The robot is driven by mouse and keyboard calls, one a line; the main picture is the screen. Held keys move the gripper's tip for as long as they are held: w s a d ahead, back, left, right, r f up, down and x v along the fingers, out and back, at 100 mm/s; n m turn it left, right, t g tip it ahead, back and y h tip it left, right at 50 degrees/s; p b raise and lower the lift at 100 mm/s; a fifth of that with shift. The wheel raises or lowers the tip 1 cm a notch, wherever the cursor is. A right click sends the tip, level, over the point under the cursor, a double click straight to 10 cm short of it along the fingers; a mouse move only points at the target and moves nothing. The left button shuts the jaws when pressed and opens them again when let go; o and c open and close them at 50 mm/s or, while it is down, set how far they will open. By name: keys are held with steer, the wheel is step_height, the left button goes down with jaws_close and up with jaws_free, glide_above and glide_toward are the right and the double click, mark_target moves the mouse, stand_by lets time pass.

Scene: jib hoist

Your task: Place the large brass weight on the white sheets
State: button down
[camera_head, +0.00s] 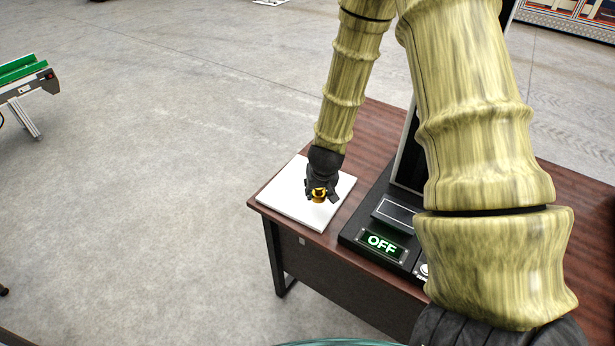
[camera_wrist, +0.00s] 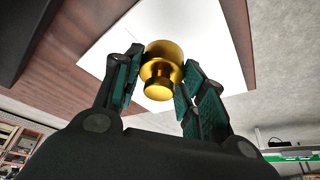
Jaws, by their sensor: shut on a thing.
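The large brass weight (camera_wrist: 161,72) is between the fingers of my gripper (camera_wrist: 157,95) in the wrist view, its knob toward the camera. In the head view the brass weight (camera_head: 319,197) shows small and gold under my gripper (camera_head: 321,190). My gripper is shut on it. The white sheets (camera_head: 287,205) form a flat stack at the left end of the brown table, and the weight is over their right part. The sheets (camera_wrist: 106,47) also show behind the weight in the wrist view. I cannot tell whether the weight's base touches them.
The brown table (camera_head: 378,128) ends just left of and in front of the sheets. A black device with a green OFF display (camera_head: 381,244) stands right of the sheets. A green conveyor (camera_head: 24,70) is far off at the left, with open grey floor between.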

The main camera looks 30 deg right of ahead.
steer(key=w+p, duration=0.1)
steer(key=w, duration=0.2)
steer(key=w+d, duration=0.1)
steer(key=w, duration=0.2)
steer(key=w+d+p, duration=0.1)
steer(key=w, duration=0.2)
steer(key=shift+w+d+f+p, duration=0.1)
steer(key=shift+f+p, duration=0.2)
steer(key=shift+f, duration=0.1)
steer(key=shift+f+p, duration=0.65)
steer(key=shift+f, duration=1.15)
steer(key=shift+f, duration=0.1)
steer(key=c, duration=0.8)
jaws_free()
steer(key=shift+r, duration=0.2)
steer(key=shift+b+v, duration=1.1)
steer(key=shift+v, duration=4.85)
